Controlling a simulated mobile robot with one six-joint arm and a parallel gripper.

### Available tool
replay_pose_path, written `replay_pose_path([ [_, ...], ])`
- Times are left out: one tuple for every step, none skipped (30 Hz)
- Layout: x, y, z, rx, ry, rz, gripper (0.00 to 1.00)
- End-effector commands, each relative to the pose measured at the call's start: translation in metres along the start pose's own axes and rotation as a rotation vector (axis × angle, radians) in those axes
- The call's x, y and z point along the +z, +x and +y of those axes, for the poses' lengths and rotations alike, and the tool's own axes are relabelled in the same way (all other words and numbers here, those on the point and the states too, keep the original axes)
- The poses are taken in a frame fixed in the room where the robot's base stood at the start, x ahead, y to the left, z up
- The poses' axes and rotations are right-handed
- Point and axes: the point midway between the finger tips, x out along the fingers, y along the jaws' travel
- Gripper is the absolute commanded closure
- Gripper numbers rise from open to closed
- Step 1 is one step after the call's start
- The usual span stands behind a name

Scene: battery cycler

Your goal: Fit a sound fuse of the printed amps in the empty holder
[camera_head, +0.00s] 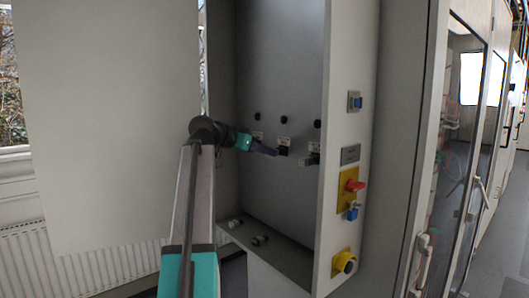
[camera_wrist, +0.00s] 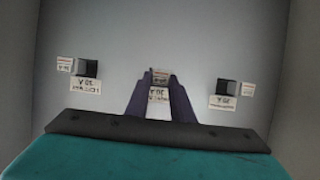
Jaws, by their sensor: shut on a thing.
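My gripper (camera_wrist: 160,78) is shut on a small pale fuse (camera_wrist: 160,76) with dark print, at the middle holder of the back panel. The fuse face shows between the fingertips, above the middle label (camera_wrist: 158,94). My fingers hide that holder's body, so I cannot tell how deep the fuse sits. In the head view my gripper (camera_head: 272,151) reaches the middle holder (camera_head: 283,150) from the left.
Black round knobs (camera_head: 284,120) sit above the holders. The right side panel carries a red switch (camera_head: 354,186) and a yellow-and-black knob (camera_head: 344,262). An open door (camera_head: 110,120) stands left.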

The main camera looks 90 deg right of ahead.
Motion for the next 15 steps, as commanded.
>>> replay_pose_path([
  [-0.0003,0.0007,0.0000,0.000,0.000,0.000,0.98],
  [-0.0005,0.0010,0.0000,0.000,0.000,0.000,0.98],
  [-0.0006,0.0014,0.0000,0.000,0.000,0.000,0.98],
  [-0.0007,0.0016,0.0000,0.000,0.000,0.000,0.98],
  [-0.0008,0.0019,0.0000,0.000,0.000,0.000,0.98],
  [-0.0010,0.0023,0.0000,0.000,0.000,0.000,0.98],
  [-0.0011,0.0026,0.0000,0.000,0.000,0.000,0.98],
  [-0.0012,0.0028,0.0000,0.000,0.000,0.000,0.98],
  [-0.0014,0.0032,0.0000,0.000,0.000,0.000,0.98],
  [-0.0015,0.0035,0.0000,0.000,0.000,0.000,0.98],
  [-0.0016,0.0037,0.0001,0.000,0.000,0.000,0.98],
  [-0.0017,0.0041,0.0001,0.000,0.000,0.000,0.98],
  [-0.0018,0.0044,0.0001,0.000,0.000,0.000,0.98],
  [-0.0020,0.0046,0.0001,0.000,0.000,0.000,0.98],
  [-0.0021,0.0050,0.0001,0.000,0.000,0.000,0.98],
])
